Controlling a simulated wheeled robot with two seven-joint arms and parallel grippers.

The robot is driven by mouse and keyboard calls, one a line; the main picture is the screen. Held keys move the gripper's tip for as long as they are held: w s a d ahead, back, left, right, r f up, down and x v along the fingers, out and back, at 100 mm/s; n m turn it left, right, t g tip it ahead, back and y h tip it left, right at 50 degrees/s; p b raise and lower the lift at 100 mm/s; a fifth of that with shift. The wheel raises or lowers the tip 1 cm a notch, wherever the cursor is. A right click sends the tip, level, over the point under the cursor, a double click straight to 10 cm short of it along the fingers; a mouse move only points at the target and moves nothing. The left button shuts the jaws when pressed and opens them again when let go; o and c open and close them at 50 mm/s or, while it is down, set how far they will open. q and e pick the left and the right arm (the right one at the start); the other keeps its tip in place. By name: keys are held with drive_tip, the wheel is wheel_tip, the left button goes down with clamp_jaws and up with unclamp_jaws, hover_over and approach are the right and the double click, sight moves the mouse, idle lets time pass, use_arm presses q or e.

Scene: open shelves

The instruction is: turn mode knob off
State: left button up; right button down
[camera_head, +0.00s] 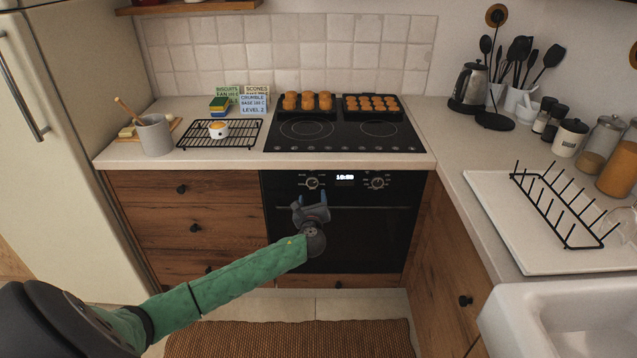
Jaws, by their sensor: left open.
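The black oven (345,238) is built in under the counter. Its control panel has a left knob (312,183) and a right knob (377,183), with a lit clock display (344,178) between them. I cannot read the knob markings, nor tell which one is the mode knob or how either is set. My left gripper (310,199) is open and empty, with its fingers pointing up toward the panel. It is just below the left knob in the picture; I cannot tell whether it touches. My right gripper is not in view.
The oven handle (375,208) runs across the door behind my left gripper. Two trays of baked goods stand on the black cooktop (342,140). A cooling rack (230,134) is on the left counter, a dish rack (566,205) on the right. A brown mat (290,339) lies below.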

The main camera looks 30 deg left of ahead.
sight(313, 185)
use_arm(q)
drive_tip(key=p+x, duration=0.1)
drive_tip(key=x, duration=0.5)
drive_tip(key=shift+w+a+r, duration=0.1)
drive_tip(key=shift+w, duration=0.2)
drive_tip(key=shift+w+a, duration=0.2)
drive_tip(key=shift+w, duration=0.1)
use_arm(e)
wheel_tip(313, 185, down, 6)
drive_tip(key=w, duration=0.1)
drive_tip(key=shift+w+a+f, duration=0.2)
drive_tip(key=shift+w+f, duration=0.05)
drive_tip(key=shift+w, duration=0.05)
use_arm(q)
drive_tip(key=c, duration=1)
